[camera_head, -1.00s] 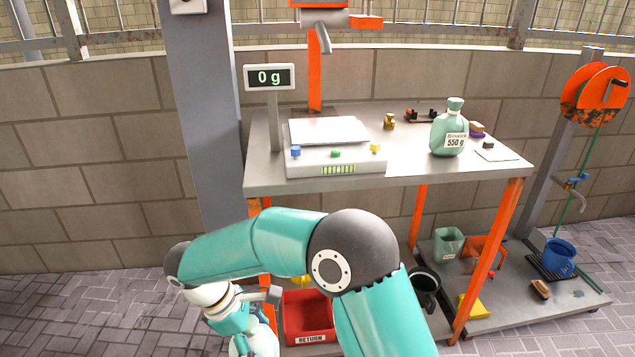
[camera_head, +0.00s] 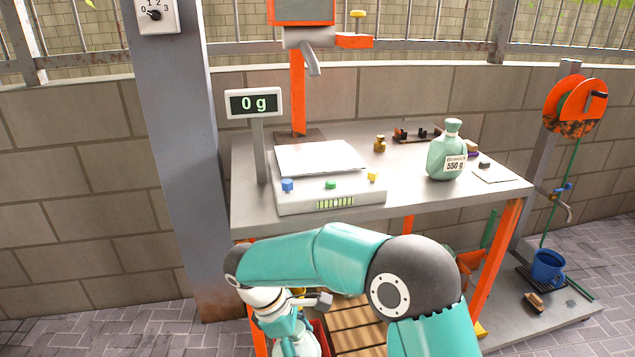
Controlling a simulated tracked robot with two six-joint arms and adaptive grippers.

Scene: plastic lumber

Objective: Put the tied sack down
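The tied sack (camera_head: 446,158) is pale green with a gathered neck and a white label that looks like "Berwick 550 g". It stands upright on the right part of the grey table (camera_head: 420,200), apart from any gripper. A teal arm of mine rises from the bottom right and bends left in front of the table. Its wrist is at the lower left of the table, well away from the sack. The fingers at its end are not shown. My other arm is out of view.
A scale (camera_head: 325,190) stands left of the sack; its display (camera_head: 254,103) reads 0 g. A small brass weight (camera_head: 380,143) and a dark rack (camera_head: 417,134) are behind. A slatted wooden surface (camera_head: 355,325) shows below. A blue bucket (camera_head: 548,266) stands at right.

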